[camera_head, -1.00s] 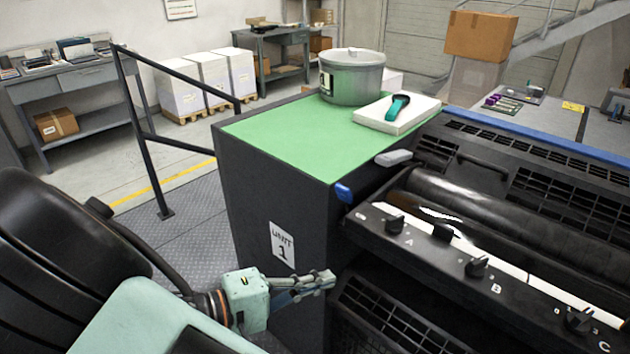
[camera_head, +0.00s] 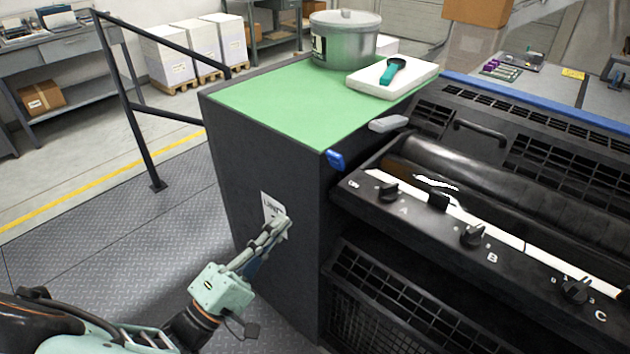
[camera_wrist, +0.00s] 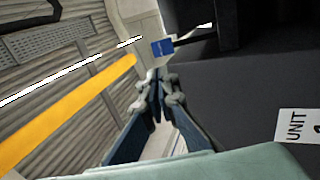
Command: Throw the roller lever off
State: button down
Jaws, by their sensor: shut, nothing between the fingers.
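Two levers stick out at the left end of the black press. One has a blue grip (camera_head: 335,159) at the front corner of the cabinet, and the other has a grey grip (camera_head: 388,123) farther back. No marking shows which is the roller lever. My gripper (camera_head: 279,229) is shut and empty. It overlaps the UNIT 1 label in the head view, lower and to the left of the blue grip and apart from it. In the wrist view, the shut fingers (camera_wrist: 160,84) point toward a blue grip (camera_wrist: 162,47) beyond them.
The dark cabinet (camera_head: 262,165) with its green top (camera_head: 275,105) stands close to my gripper. A pot (camera_head: 345,45) and a white block (camera_head: 365,84) sit on top. Black knobs (camera_head: 472,236) line the press front. A black railing (camera_head: 128,100) stands left; the floor between is clear.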

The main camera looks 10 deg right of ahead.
aim_at(332, 158)
jog(key=x, duration=1.4)
jog(key=shift+r+p, duration=0.1)
jog(key=shift+p, duration=0.25)
jog(key=shift+w+d+r+y+p, duration=0.15)
jog(key=shift+d+y+p, duration=0.15)
jog(key=shift+p, duration=0.2)
jog(key=shift+r+g+p, duration=0.1)
jog(key=shift+g+p, duration=0.2)
jog(key=w+d+r+y+p, duration=0.1)
jog(key=p, duration=0.2)
jog(key=shift+d+r+g, duration=0.1)
jog(key=shift+r+g, duration=0.1)
jog(key=shift+g, duration=0.2)
jog(key=d+y+p, duration=0.1)
jog(key=w+d+g+y+p, duration=0.1)
jog(key=p, duration=0.1)
jog(key=d+r+g+y+p, duration=0.1)
jog(key=shift+w+p, duration=0.35)
jog(key=shift+w, duration=0.05)
jog(key=shift+w+d+f+g+y+p, duration=0.1)
jog(key=shift+w+d+g+y+p, duration=0.35)
jog(key=shift+w+d+g+y, duration=0.25)
jog(key=shift+w+d+f+g+y+p, duration=0.1)
jog(key=shift+w+d+g+y+p, duration=0.35)
jog(key=shift+d+y, duration=0.35)
jog(key=shift+a, duration=0.15)
